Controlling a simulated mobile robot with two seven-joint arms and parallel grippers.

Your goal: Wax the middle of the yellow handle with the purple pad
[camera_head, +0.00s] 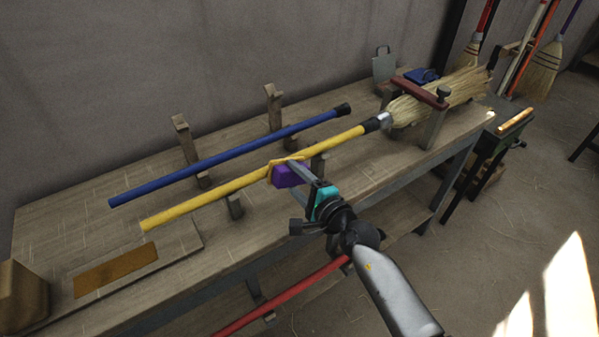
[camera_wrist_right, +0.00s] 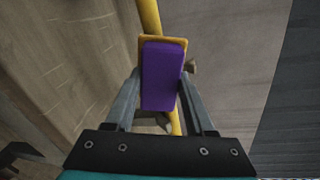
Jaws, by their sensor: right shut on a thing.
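The yellow handle (camera_head: 215,197) lies slanted across wooden rests over the bench, its right end running into a straw broom head (camera_head: 437,97). My right gripper (camera_head: 284,173) is shut on the purple pad (camera_head: 290,176) near the middle of the handle. In the right wrist view the purple pad (camera_wrist_right: 162,75) sits between the two fingers, with an orange-yellow layer (camera_wrist_right: 150,41) at its far side, right over the yellow handle (camera_wrist_right: 150,14). The pad appears to touch the handle, but the contact face is hidden. My left gripper is not in view.
A blue handle (camera_head: 230,155) lies behind the yellow one on wooden rests (camera_head: 184,137). A red clamp bar (camera_head: 420,92) crosses the broom head. A board with a brown strip (camera_head: 116,270) is at the bench's left. A red handle (camera_head: 285,296) lies below the bench's front edge.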

